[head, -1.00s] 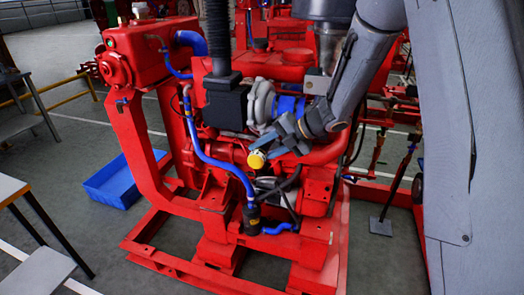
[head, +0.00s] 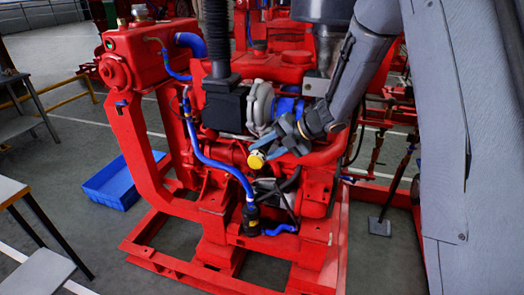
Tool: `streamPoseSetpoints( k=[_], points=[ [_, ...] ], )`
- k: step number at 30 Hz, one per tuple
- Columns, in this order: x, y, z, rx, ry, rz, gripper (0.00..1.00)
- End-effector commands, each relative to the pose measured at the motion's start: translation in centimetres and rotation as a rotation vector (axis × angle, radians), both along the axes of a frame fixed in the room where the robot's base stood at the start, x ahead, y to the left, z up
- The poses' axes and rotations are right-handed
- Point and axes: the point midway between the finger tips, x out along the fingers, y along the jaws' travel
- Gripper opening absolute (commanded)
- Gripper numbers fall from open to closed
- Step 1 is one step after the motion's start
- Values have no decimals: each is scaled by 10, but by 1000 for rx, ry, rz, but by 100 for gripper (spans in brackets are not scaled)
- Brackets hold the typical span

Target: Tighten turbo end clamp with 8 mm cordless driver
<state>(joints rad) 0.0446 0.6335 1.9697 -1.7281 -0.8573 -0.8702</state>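The turbo (head: 262,104) is a grey rounded housing on the upper part of the red engine, with a blue hose piece (head: 288,108) at its right. My gripper (head: 263,150) reaches in from the upper right, just below the turbo, its fingers pointing down and left. A yellow round cap-like part (head: 256,161) is at the fingertips; I cannot tell whether the fingers grip it, touch it or only pass in front of it. I cannot make out an 8 mm cordless driver or the end clamp. My arm hides part of the engine's right side.
The red pumpset frame (head: 165,252) stands on the grey floor. A blue bin (head: 112,186) lies on the floor to its left. A table (head: 10,190) is at the left edge.

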Motion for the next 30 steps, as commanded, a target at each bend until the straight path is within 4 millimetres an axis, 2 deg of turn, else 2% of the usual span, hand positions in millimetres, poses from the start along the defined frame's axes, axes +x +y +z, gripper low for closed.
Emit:
streamPoseSetpoints(
  k=[30],
  points=[
    [7,-2,1,1,-3,0,0]
  ],
)
